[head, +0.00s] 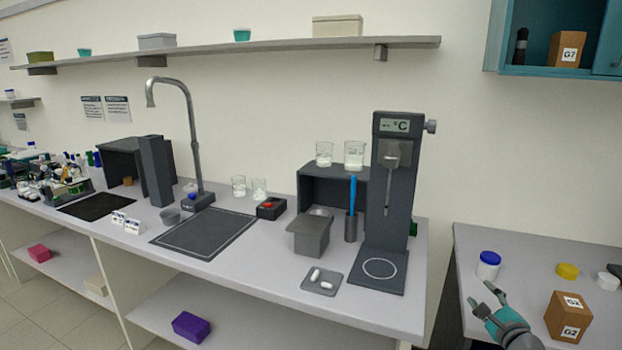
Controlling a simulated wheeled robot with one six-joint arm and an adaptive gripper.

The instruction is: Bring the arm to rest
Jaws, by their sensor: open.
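My gripper (486,298) shows at the lower right of the head view, with dark grey fingers and a teal part. Its fingers are spread apart with nothing between them. It appears in front of the right-hand table (470,250), just below a white jar with a blue lid (488,265) in the picture. I cannot tell the exact gap between them. Only the end of my arm is in view.
A brown G2 box (568,317) is close to the right of my gripper. A yellow lid (567,271) and a white jar (607,281) lie behind it. The left bench (280,285) carries a tall dark instrument (391,200). A gap separates bench and table.

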